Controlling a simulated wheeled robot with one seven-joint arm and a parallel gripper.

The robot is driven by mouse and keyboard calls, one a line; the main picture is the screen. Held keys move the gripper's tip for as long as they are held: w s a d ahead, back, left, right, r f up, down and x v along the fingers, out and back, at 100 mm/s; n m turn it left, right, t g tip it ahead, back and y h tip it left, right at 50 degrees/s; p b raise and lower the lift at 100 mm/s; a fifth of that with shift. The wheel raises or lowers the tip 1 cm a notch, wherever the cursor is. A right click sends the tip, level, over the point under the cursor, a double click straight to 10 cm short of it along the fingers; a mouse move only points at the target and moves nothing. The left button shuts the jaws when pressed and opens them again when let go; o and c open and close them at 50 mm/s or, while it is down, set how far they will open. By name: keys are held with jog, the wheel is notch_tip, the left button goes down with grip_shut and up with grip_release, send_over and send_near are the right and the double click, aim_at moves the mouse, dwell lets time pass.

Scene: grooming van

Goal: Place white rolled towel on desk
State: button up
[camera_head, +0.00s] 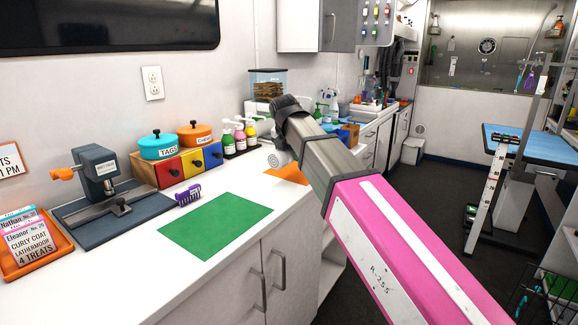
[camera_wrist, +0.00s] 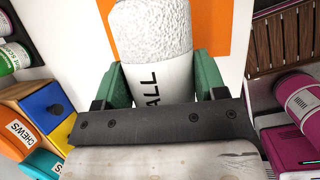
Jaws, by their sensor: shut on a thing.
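A white rolled towel (camera_wrist: 150,32) with a fuzzy surface and a paper band reading "ALL" shows in the wrist view. My gripper (camera_wrist: 160,78) is shut on it, with a green finger on each side of the band. The towel is over an orange mat (camera_wrist: 213,28); I cannot tell whether it touches the mat. In the head view the white desk (camera_head: 130,268) runs along the wall, and the orange mat (camera_head: 290,174) shows partly behind my arm. A pale round end beside my wrist there seems to be the towel. My fingers are mostly hidden there.
A green mat (camera_head: 215,225) lies bare on the desk. A purple brush (camera_head: 188,195), a drawer box (camera_head: 183,166) with two pots and several bottles (camera_head: 238,135) stand behind it. A magenta roll (camera_wrist: 300,100) and a slatted brown thing (camera_wrist: 283,40) show at the right in the wrist view.

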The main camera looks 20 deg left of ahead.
aim_at(292, 174)
jog(key=w+f, duration=0.1)
jog(key=w, duration=0.1)
jog(key=w+f, duration=0.1)
jog(key=shift+w+a+f, duration=0.15)
jog(key=shift+w+a, duration=0.05)
jog(key=shift+w, duration=0.2)
jog(key=shift+f, duration=2)
jog(key=shift+f, duration=0.1)
jog(key=o, duration=1)
jog(key=shift+c, duration=0.2)
jog(key=v, duration=1.2)
